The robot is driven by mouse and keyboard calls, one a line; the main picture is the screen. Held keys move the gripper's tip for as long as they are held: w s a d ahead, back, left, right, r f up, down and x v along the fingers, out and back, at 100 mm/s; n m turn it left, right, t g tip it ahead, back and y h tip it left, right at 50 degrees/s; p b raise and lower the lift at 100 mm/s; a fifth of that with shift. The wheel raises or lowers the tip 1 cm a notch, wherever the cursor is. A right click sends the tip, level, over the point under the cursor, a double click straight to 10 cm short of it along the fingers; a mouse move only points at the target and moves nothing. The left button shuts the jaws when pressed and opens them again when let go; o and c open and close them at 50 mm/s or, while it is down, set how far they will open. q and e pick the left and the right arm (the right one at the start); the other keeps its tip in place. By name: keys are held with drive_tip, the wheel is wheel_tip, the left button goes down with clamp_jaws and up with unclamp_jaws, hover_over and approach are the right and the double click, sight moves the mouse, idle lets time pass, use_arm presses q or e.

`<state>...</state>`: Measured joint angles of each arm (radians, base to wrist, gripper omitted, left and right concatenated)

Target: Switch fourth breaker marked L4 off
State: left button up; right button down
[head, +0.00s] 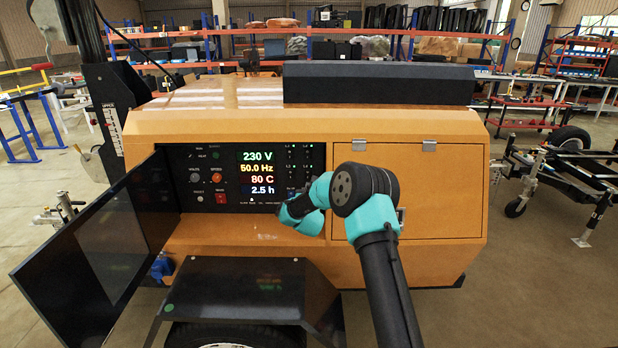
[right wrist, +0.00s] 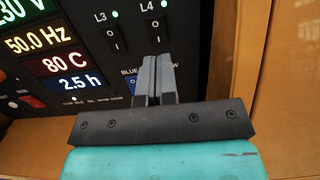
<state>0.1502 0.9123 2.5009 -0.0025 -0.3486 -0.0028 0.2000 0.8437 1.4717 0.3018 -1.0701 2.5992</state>
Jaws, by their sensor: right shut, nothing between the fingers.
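The breaker marked L4 (right wrist: 156,32) is at the top of the right wrist view, with a lit green light above it and O and I marks. The breaker marked L3 (right wrist: 111,32) is to its left, also with a green light. My right gripper (right wrist: 154,62) is shut and empty. Its fingertips show just below L4's lower mark; I cannot tell whether they touch the panel. In the head view my right arm's wrist hides the fingertips, in front of the lower right of the black control panel (head: 222,160). My left gripper is not in view.
The lit display (head: 258,172) reads 230 V, 50.0 Hz, 80 C and 2.5 h. A dark panel door (head: 95,255) stands open at the left. A red switch (head: 221,197) is left of the display. The closed orange door (head: 440,190) is to the right.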

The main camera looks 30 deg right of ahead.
sight(309, 172)
drive_tip(key=shift+x, duration=4.1)
